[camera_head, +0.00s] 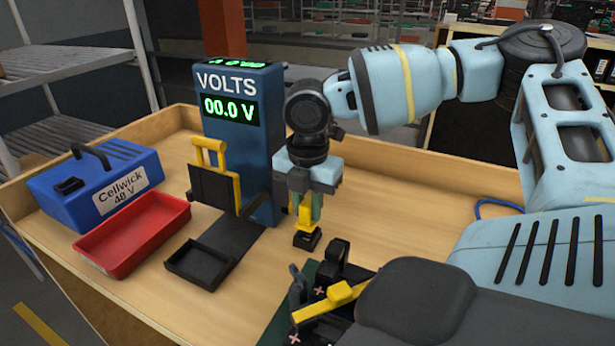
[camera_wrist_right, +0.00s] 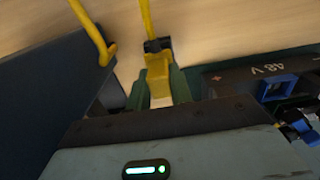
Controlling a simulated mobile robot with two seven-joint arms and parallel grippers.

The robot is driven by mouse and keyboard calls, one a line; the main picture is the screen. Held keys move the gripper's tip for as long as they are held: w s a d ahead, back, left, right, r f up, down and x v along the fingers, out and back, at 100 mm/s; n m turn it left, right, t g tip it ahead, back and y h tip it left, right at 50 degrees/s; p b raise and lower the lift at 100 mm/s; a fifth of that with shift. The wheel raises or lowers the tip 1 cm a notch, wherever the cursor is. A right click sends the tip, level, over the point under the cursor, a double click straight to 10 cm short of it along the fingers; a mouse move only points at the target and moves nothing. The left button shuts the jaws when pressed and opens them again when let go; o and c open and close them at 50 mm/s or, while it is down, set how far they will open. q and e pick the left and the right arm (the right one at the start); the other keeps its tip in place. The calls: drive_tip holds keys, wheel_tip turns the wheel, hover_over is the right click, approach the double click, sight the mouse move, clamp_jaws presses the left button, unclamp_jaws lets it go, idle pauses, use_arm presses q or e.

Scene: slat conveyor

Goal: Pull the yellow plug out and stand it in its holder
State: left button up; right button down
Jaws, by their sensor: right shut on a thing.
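My right gripper (camera_head: 306,205) points down over the bench, right of the volt meter's foot. It is shut on the yellow plug (camera_head: 306,224), which is roughly upright. A small black block (camera_head: 306,240) is at the plug's lower end; I cannot tell whether it is part of the plug or a separate holder on the bench. In the right wrist view the plug (camera_wrist_right: 158,72) sits between the green fingers (camera_wrist_right: 159,90). A black unit marked 48 V (camera_wrist_right: 262,72) with a blue-framed socket (camera_wrist_right: 277,88) lies to their right. My left gripper is not in view.
The blue volt meter (camera_head: 240,150) reads 00.0 V and has a yellow handle (camera_head: 208,148). A black tray (camera_head: 200,264) lies at its foot. A red bin (camera_head: 132,232) and blue Cellwick case (camera_head: 95,185) stand left. A black unit with a yellow bar (camera_head: 330,300) is in front.

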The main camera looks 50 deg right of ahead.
drive_tip(key=shift+f+b, duration=0.35)
drive_tip(key=shift+f, duration=0.6)
drive_tip(key=c, duration=1.2)
unclamp_jaws()
drive_tip(key=shift+o, duration=0.2)
wheel_tip(320, 180, up, 8)
drive_tip(key=shift+f, duration=0.1)
